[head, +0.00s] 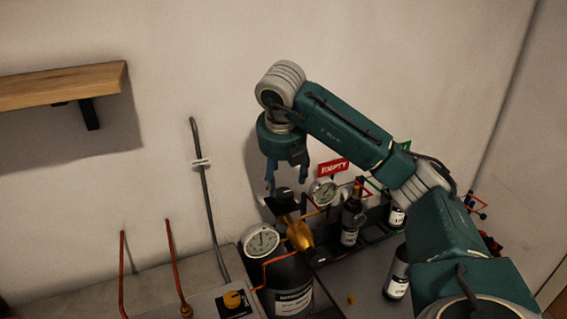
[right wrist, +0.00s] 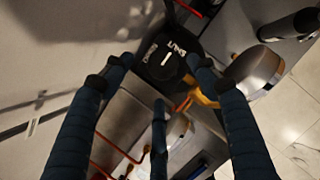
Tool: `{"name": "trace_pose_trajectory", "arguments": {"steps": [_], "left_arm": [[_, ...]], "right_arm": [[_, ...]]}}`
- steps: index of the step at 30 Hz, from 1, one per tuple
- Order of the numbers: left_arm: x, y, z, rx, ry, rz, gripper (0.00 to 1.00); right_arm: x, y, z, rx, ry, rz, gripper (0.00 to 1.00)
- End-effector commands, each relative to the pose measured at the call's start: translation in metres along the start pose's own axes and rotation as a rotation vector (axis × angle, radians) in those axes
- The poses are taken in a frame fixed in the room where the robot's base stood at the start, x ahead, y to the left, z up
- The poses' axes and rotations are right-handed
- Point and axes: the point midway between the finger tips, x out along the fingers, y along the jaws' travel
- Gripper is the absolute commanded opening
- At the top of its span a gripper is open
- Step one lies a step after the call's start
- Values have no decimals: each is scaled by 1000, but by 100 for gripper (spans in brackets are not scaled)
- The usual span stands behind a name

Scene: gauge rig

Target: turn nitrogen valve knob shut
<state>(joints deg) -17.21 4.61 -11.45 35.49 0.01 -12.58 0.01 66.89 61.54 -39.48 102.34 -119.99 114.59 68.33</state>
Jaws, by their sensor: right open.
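The black valve knob (head: 284,194) sits on top of a brass regulator (head: 299,234) on a dark cylinder (head: 289,275) with a white label too small to read surely. My right gripper (head: 287,181) points down just above the knob. In the right wrist view its blue fingers (right wrist: 157,70) are spread, with the knob between and beyond the two upper tips. I cannot tell whether they touch it. My left gripper is out of view.
A white-faced gauge (head: 261,241) and a second gauge (head: 323,191) flank the regulator. A red EMPTY tag (head: 333,169) hangs behind. Dark bottles (head: 350,217) stand to the right. A wooden shelf (head: 62,85) is upper left.

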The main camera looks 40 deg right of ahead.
Motion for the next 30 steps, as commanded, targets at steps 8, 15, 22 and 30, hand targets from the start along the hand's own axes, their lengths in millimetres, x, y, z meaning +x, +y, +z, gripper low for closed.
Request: {"name": "trace_pose_trajectory", "arguments": {"steps": [8,15,22,30], "left_arm": [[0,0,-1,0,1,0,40],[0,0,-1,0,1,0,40],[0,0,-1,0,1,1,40],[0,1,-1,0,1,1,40]], "right_arm": [[-41,-1,3,4,-5,0,59],[-59,-1,2,3,-2,-1,59],[-63,-2,2,5,-1,-2,59],[-63,-1,2,4,-1,-2,59]]}}
